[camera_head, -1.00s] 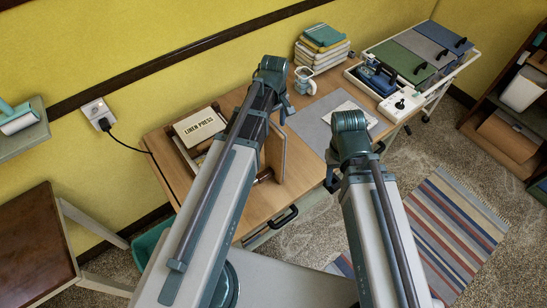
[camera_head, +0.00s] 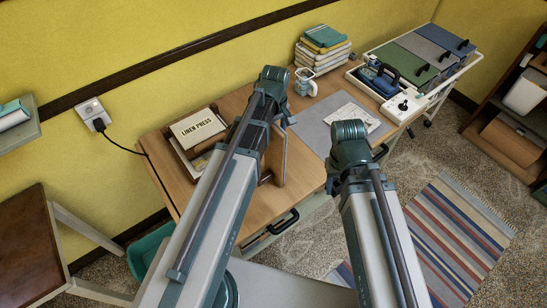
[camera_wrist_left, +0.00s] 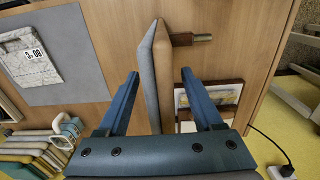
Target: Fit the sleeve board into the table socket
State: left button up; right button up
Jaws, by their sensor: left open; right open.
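The sleeve board (camera_head: 277,158) stands on edge on the wooden table (camera_head: 310,160), partly hidden by my left arm in the head view. In the left wrist view the sleeve board (camera_wrist_left: 160,75) shows a grey padded face and a wooden face, with a peg (camera_wrist_left: 190,38) sticking out sideways. My left gripper (camera_wrist_left: 160,76) is open, with one finger on each side of the board and gaps visible. In the head view my left gripper (camera_head: 288,118) is mostly hidden by its wrist. My right gripper (camera_head: 352,175) is open and empty near the table's front edge. I cannot make out the table socket.
A linen press box (camera_head: 197,128) lies left of the board. A grey mat (camera_head: 313,133) with a paper pad (camera_head: 353,115), a mug (camera_head: 305,82) and folded cloths (camera_head: 322,55) are behind. A trolley with a blue iron (camera_head: 379,78) stands right. A striped rug (camera_head: 460,235) covers the floor.

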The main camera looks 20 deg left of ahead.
pick_arm(q)
jog(key=shift+f, duration=0.2)
dwell(0.3)
grip_shut()
dwell(1.3)
